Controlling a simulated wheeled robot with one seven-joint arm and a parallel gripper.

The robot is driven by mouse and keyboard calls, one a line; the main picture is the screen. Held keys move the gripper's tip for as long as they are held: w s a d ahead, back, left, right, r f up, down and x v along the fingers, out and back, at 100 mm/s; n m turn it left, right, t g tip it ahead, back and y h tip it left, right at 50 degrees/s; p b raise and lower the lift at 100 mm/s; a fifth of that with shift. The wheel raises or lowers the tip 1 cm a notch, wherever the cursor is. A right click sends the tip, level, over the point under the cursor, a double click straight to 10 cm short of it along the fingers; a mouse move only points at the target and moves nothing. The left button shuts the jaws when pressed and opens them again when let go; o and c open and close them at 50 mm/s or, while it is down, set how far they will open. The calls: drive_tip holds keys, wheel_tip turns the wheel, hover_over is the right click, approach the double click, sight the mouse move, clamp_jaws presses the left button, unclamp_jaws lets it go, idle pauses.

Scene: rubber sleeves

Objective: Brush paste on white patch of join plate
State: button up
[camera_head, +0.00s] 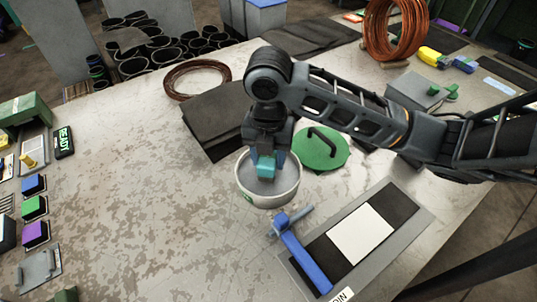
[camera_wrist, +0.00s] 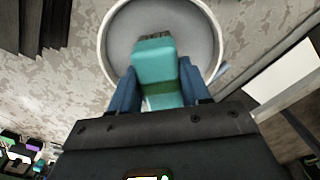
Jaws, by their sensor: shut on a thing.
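A round pot (camera_head: 266,196) with a pale rim and grey contents stands on the table; its rim circles the brush in the wrist view (camera_wrist: 106,45). My gripper (camera_head: 267,158) points down over the pot, shut on a teal brush (camera_head: 266,169). In the wrist view the teal brush (camera_wrist: 155,65) sits between the blue fingers, its dark bristle end over the grey contents. I cannot tell whether the bristles touch the paste. The join plate (camera_head: 408,218) lies to the right, with a white patch (camera_head: 361,233) between black areas. The patch looks clean.
A blue-handled roller tool (camera_head: 302,257) lies against the plate's left side. A green lid (camera_head: 322,150) with a black handle lies behind the pot. Dark rubber sheets (camera_head: 217,120) lie behind left. Coloured blocks (camera_head: 34,207) line the left edge. The table's left middle is clear.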

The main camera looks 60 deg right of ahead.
drive_tip(key=shift+f+b, duration=0.6)
drive_tip(key=shift+b, duration=0.15)
idle(2.1)
drive_tip(key=shift+r, duration=0.15)
drive_tip(key=shift+r+p, duration=2.35)
drive_tip(key=shift+r, duration=1.15)
drive_tip(key=shift+f, duration=0.1)
